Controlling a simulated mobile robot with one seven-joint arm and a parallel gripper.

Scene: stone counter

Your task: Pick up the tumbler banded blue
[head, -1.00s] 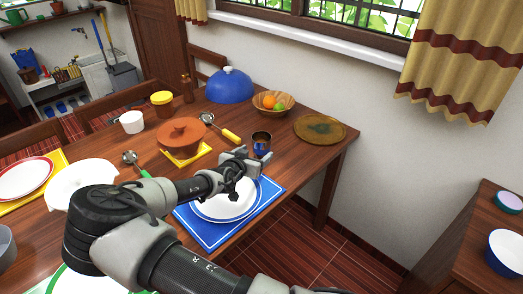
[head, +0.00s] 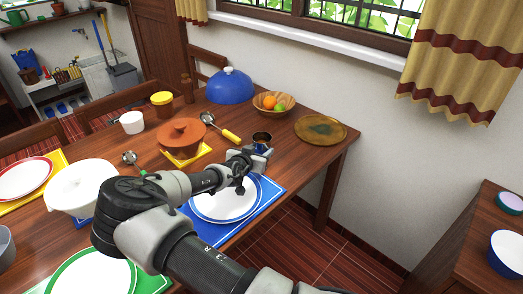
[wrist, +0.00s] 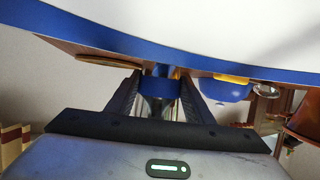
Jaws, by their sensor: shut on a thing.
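In the wrist view the gripper (wrist: 158,95) reaches in past the white plate's edge.
A white plate (head: 225,205) on a blue mat (head: 206,234) lies just under my arm. A wooden plate (head: 320,129), a fruit bowl (head: 273,111), a yellow-handled ladle (head: 231,135) and an orange pot (head: 181,136) stand around the tumbler. A blue dome (head: 230,88) is behind.

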